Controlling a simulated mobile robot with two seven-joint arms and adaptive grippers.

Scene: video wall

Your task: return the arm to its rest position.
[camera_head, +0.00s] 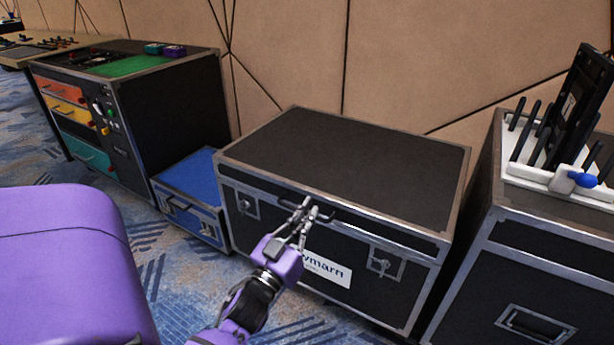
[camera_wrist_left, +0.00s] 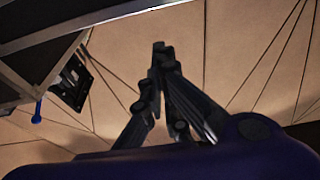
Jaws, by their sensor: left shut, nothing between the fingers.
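My left gripper (camera_head: 305,212) is in front of the black flight case (camera_head: 350,165) in the head view, near the upper part of its front face. Its fingers are together and hold nothing. Whether the fingertips touch the case cannot be told. The purple wrist hides part of the white label (camera_head: 328,270) on the case front. In the left wrist view the dark fingers (camera_wrist_left: 160,50) meet at their tips, with the tan wall behind them. My right gripper shows in neither view.
A blue case (camera_head: 190,190) stands left of the black case, beside a drawer cabinet (camera_head: 175,100) with coloured drawers. At right another case (camera_head: 540,250) carries a white rack (camera_head: 560,185) with black posts. The black case's lid is shut and bare. Patterned carpet shows in front.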

